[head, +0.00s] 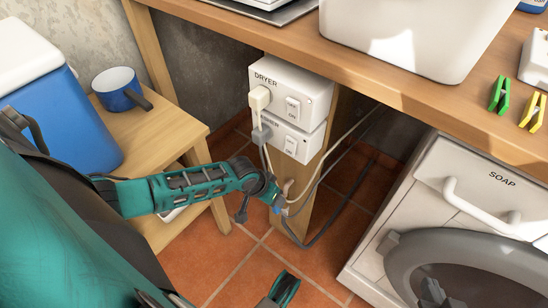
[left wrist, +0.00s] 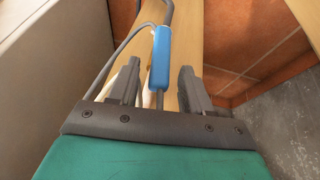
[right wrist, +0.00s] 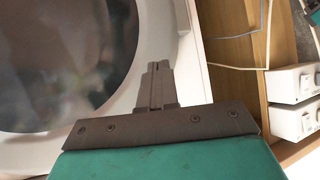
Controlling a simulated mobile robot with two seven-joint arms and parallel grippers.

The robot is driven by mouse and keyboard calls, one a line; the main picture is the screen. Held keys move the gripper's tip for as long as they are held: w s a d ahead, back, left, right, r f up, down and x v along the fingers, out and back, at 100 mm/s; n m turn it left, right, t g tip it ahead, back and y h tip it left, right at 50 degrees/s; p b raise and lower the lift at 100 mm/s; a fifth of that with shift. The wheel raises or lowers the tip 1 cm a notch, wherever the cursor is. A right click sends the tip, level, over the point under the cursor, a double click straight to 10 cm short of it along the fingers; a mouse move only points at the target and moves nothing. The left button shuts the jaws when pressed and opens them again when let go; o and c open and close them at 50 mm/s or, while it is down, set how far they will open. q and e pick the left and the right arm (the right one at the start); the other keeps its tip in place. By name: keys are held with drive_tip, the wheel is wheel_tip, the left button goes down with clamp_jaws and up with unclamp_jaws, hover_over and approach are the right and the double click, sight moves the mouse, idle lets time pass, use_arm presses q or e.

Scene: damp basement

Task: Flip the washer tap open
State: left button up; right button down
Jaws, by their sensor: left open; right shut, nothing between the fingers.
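The washer tap (head: 289,187) is on the wooden post below the switch boxes, small and partly hidden by my left gripper. Its blue lever (head: 277,209) shows at the fingertips of my left gripper (head: 274,196). In the left wrist view the blue lever (left wrist: 160,58) lies between the two open fingers of that gripper (left wrist: 158,85), with gaps on both sides; I cannot tell whether it touches either finger. My right gripper (head: 432,292) is in front of the washer door, low at the right. In the right wrist view its fingers (right wrist: 157,80) are together and empty.
Dryer (head: 291,92) and washer (head: 290,138) switch boxes sit above the tap, with plugs and cables hanging beside the post. The washing machine (head: 388,222) stands right. The worktop (head: 290,45) overhangs.

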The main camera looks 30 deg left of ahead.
use_arm(q)
drive_tip(key=shift+b+x, duration=0.4)
drive_tip(key=shift+x, duration=0.75)
clamp_jaws()
